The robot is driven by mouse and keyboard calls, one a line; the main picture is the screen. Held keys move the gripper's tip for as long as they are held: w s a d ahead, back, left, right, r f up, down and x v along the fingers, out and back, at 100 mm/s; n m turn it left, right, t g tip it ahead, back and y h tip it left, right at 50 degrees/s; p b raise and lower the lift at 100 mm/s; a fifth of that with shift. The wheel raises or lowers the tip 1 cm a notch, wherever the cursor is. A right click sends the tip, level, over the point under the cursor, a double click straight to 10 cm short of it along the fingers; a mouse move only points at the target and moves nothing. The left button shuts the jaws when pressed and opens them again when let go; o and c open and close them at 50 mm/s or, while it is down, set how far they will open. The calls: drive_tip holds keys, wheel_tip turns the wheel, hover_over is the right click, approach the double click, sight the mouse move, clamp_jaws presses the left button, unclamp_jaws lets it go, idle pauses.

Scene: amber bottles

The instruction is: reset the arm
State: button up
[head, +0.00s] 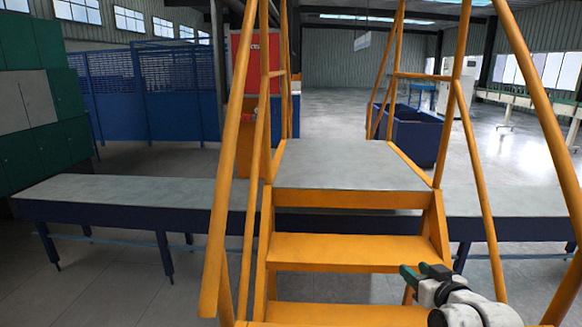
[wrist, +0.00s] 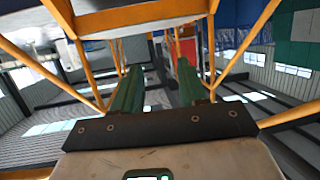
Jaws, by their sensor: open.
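My gripper (head: 424,272) shows at the lower right of the head view, in front of the yellow stairs. Its two green fingers point to the left and away from me. In the wrist view my gripper (wrist: 168,88) shows two green fingers standing apart with an empty gap between them. It holds nothing. My grey and white wrist is behind the fingers at the bottom right of the head view. No amber bottles are visible in either view.
Yellow stairs (head: 340,249) with handrails stand directly ahead, crossing over a long grey-topped bench (head: 130,190). A blue bin (head: 417,137) is behind on the right. Green cabinets (head: 40,95) stand at the left. Open floor lies at the far right.

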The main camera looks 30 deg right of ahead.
drive_tip(key=s+a+f+n+g+y, duration=0.1)
drive_tip(key=s+a+f+g+y, duration=0.1)
drive_tip(key=a+f, duration=0.45)
drive_tip(key=s+a+f+n+g+y, duration=0.1)
drive_tip(key=a+f+n+g+y, duration=0.15)
drive_tip(key=a, duration=0.65)
drive_tip(key=s+a+f+n+g+y, duration=0.1)
drive_tip(key=s+a+f+g, duration=0.15)
drive_tip(key=s+a, duration=0.35)
drive_tip(key=s+a+f+g, duration=0.1)
drive_tip(key=s+a+f, duration=0.3)
drive_tip(key=s+a, duration=0.2)
drive_tip(key=s+f+g+b, duration=0.2)
drive_tip(key=s+f+b, duration=0.3)
drive_tip(key=f, duration=0.3)
drive_tip(key=s+d+f+g+b, duration=0.1)
drive_tip(key=s+f+b, duration=0.3)
drive_tip(key=f, duration=0.4)
drive_tip(key=shift+s+d+g+b, duration=0.35)
drive_tip(key=shift+g+b, duration=0.15)
drive_tip(key=shift+g, duration=0.2)
